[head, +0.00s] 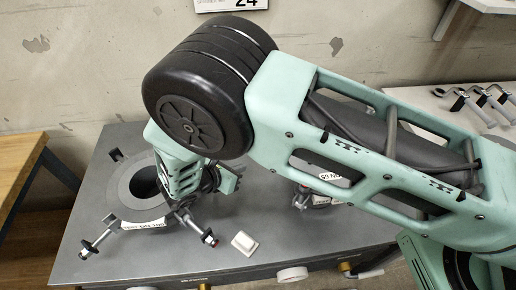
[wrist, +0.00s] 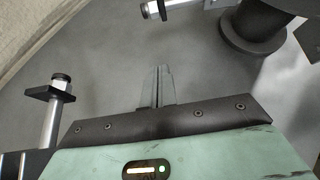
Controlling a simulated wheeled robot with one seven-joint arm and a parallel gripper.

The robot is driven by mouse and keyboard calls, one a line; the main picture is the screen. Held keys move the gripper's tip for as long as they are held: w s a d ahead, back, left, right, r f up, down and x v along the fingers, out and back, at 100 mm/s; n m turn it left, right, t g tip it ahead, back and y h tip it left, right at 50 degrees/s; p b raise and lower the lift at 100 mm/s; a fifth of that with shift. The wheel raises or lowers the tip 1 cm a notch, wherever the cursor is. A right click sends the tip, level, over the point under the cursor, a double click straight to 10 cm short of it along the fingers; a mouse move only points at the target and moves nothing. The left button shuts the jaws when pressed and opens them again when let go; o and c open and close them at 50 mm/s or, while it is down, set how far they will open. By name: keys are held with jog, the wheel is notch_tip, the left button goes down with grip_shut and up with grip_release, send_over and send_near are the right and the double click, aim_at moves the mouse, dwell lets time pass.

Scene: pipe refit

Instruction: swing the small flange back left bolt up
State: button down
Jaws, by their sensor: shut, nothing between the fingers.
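My gripper (wrist: 158,88) shows in the wrist view with its two fingers together and empty, above a grey surface. In the head view my arm hides the fingertips. A small flanged fitting (head: 304,190) sits mid-table in the head view, mostly behind my forearm, so I cannot tell its back left bolt there. In the wrist view a dark round flanged piece (wrist: 252,38) stands at upper right, apart from the fingers. A bolt with a pale nut (wrist: 153,9) lies sideways at the top edge. Another bolt (wrist: 52,115) shows at left. I cannot tell which bolt is the back left one.
A larger round flange (head: 127,190) with an open bore and outswung bolts (head: 97,239) sits at the table's left. A white block (head: 243,243) lies near the front of the grey table (head: 160,268). Several tools (head: 480,100) lie on a light surface at right.

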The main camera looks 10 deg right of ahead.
aim_at(258, 167)
jog(key=shift+w+d, duration=0.1)
jog(key=p+x, duration=0.3)
jog(key=x, duration=0.7)
jog(key=r+p, duration=0.2)
jog(key=r, duration=0.1)
jog(key=shift+w, duration=0.2)
jog(key=shift+w+d+r+p, duration=0.2)
jog(key=shift+r+p, duration=0.1)
jog(key=shift+r, duration=0.15)
jog(key=shift+a+b, duration=0.2)
jog(key=shift+b, duration=0.15)
